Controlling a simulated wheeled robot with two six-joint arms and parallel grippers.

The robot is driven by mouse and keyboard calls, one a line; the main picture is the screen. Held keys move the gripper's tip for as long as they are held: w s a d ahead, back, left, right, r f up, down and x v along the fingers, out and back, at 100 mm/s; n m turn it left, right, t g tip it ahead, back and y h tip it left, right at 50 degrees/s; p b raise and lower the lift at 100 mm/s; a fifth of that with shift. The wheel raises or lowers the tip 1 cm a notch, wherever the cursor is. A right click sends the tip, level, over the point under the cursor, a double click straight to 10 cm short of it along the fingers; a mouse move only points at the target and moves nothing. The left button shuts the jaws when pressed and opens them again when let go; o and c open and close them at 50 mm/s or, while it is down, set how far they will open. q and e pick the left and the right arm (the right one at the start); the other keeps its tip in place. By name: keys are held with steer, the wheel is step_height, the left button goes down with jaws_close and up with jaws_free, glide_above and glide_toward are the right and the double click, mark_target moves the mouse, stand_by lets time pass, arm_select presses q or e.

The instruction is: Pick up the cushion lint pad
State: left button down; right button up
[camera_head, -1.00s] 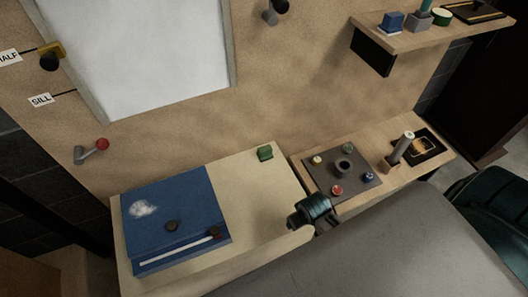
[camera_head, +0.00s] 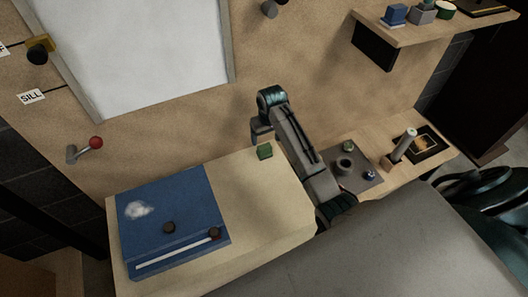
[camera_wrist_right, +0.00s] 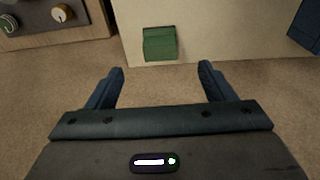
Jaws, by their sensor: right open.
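A small green block (camera_head: 264,151), likely the lint pad, sits on the cream tabletop near its wall-side edge. It shows in the right wrist view (camera_wrist_right: 160,43) just beyond my fingertips, roughly centred between them. My right gripper (camera_head: 261,135) is beside the block, on the wall side, apart from it. The right wrist view shows its two fingers (camera_wrist_right: 162,72) open with nothing between them. My left gripper is not in view.
A grey panel with knobs (camera_head: 358,178) is right of the tabletop, partly hidden by my right arm. A red-knobbed lever (camera_head: 95,143) is on the wall. The tabletop between cushion and block is clear.

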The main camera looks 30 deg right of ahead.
mark_target(265, 147)
steer(key=shift+w+r, duration=0.35)
steer(key=shift+w, duration=0.15)
steer(key=shift+w+f, duration=0.15)
steer(key=shift+f, duration=0.1)
steer(key=f, duration=0.3)
steer(key=f+b, duration=0.1)
steer(key=f, duration=0.1)
steer(key=shift+w, duration=0.35)
step_height(265, 147, down, 5)
steer(key=shift+w+d+b, duration=0.1)
steer(key=shift+b, duration=0.25)
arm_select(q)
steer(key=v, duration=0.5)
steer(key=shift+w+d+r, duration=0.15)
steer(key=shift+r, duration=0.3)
arm_select(e)
steer(key=shift+c, duration=0.3)
steer(key=c, duration=1)
